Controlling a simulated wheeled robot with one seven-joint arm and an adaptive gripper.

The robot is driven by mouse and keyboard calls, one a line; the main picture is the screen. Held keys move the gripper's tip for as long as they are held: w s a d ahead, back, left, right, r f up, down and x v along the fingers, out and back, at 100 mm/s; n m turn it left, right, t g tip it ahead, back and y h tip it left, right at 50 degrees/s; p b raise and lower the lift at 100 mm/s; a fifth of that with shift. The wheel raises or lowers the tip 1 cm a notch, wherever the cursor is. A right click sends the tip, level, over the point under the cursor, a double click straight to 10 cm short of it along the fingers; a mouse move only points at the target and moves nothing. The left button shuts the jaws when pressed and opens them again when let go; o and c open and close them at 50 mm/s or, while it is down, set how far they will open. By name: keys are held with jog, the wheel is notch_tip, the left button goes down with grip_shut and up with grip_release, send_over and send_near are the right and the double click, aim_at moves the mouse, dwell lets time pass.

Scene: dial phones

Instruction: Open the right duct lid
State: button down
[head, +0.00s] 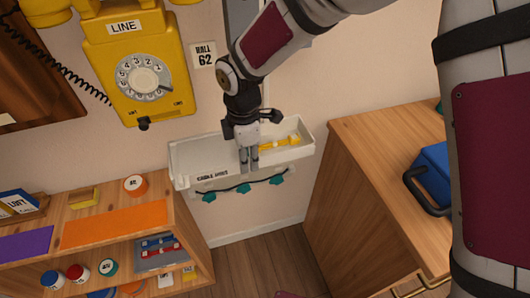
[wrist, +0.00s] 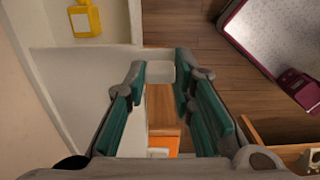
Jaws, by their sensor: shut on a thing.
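The white duct (head: 180,170) is a long shallow trough on the wall below the yellow phone, with dark lettering at its front left. Its right part is open from above and a yellow item (head: 280,143) lies inside; that item also shows in the wrist view (wrist: 85,20). My gripper (head: 249,170) points down at the middle of the duct. In the wrist view its fingertips are on both sides of a small white piece (wrist: 160,72), and it is shut on this piece. I cannot tell how this piece joins the lid, and my gripper hides part of the duct there.
A yellow dial phone (head: 140,70) hangs above the duct. A wooden shelf (head: 185,215) with small tins stands at the lower left. A wooden cabinet (head: 370,175) with a blue case (head: 432,170) stands close on the right. Teal clips (head: 243,188) hang under the duct.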

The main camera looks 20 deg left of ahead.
jog(key=shift+s+a, duration=0.15)
jog(key=shift+a, duration=0.2)
jog(key=c, duration=1.4)
grip_release()
jog(key=shift+o, duration=0.2)
notch_tip(320, 180, up, 12)
